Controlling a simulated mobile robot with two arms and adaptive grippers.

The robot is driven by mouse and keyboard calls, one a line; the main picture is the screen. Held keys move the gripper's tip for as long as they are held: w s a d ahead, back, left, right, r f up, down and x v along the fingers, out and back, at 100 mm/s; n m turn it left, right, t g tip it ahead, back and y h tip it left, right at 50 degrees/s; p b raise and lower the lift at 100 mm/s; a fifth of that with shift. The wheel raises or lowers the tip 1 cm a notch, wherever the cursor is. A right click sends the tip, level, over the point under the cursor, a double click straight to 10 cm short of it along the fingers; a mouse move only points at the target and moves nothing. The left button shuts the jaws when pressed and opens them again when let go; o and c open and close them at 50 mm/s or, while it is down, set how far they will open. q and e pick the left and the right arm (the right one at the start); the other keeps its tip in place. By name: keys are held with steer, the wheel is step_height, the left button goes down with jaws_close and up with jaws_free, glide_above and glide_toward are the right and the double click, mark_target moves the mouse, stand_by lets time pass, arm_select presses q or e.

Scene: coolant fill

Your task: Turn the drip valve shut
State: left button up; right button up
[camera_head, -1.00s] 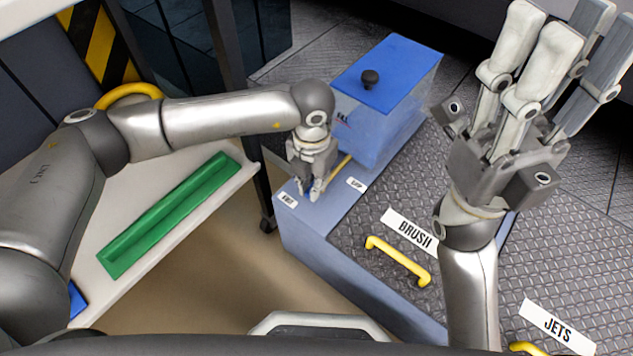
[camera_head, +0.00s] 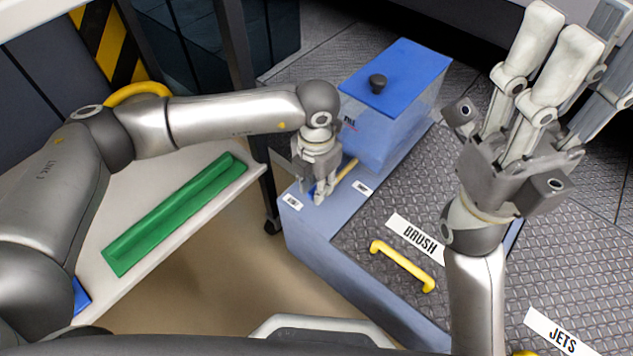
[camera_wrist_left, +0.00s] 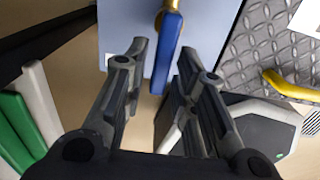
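The drip valve's blue lever (camera_wrist_left: 165,55) sits on a brass fitting (camera_wrist_left: 168,5) in the left wrist view. In the head view, only a bit of blue lever shows beside my left gripper (camera_head: 315,192), at the brass pipe (camera_head: 347,171) below the blue-lidded tank (camera_head: 390,115). My left gripper's fingers stand on both sides of the lever, spread apart. The lever lies nearer one finger in the left wrist view; contact cannot be told. My right gripper (camera_head: 570,40) is raised at the right, fingers spread and empty, partly cut off by the frame edge.
Small white labels (camera_head: 293,201) lie on the ledge by the valve. A yellow handle (camera_head: 402,266) and a BRUSH label (camera_head: 415,236) are on the patterned metal deck. A green tray (camera_head: 175,213) lies on the white shelf (camera_head: 200,222) at the left. A dark post stands between.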

arm_select(q)
steer(key=shift+o, duration=0.2)
step_height(320, 180, up, 12)
stand_by(0.6)
stand_by(0.4)
